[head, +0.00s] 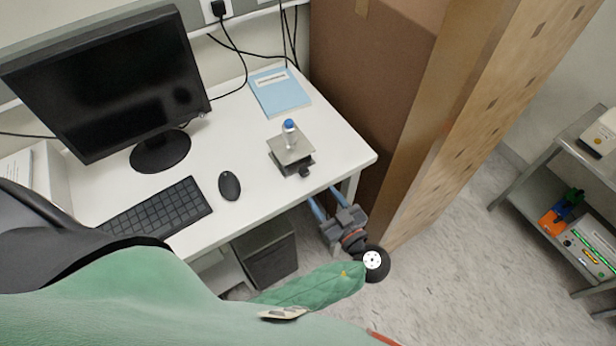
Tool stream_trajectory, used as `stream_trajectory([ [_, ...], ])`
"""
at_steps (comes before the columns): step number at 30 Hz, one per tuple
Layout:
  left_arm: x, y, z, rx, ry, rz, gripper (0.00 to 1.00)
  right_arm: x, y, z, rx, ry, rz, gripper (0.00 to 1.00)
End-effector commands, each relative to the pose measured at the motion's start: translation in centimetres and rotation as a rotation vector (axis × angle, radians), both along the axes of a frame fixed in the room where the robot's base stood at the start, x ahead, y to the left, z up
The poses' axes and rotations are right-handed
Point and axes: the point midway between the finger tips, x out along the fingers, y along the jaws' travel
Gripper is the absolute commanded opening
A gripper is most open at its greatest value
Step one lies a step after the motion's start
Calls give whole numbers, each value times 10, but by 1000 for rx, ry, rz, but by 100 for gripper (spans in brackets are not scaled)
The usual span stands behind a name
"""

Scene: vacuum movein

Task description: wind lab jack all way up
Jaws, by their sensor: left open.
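The lab jack (283,157) stands on the white desk near its right front corner. It looks low, with its grey top plate close above a dark base. A small vial with a blue cap (289,136) stands upright on the plate. A dark knob (305,172) sticks out at the jack's front right. My left gripper (322,194) is open and empty at the desk's front edge, its two blue fingers pointing toward the jack. The fingertips appear just short of the knob, not touching it. My right gripper is not in view.
The white desk (338,151) also holds a monitor (105,80), keyboard (157,210), mouse (229,186) and blue folder (279,92). A tall brown carton (365,70) stands right of the desk. A shelf cart (535,180) is at far right, with open floor between.

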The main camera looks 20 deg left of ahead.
Motion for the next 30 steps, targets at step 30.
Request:
stream_trajectory([
  [30, 47, 60, 1, -67, -81, 0, 49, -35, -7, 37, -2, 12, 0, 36],
])
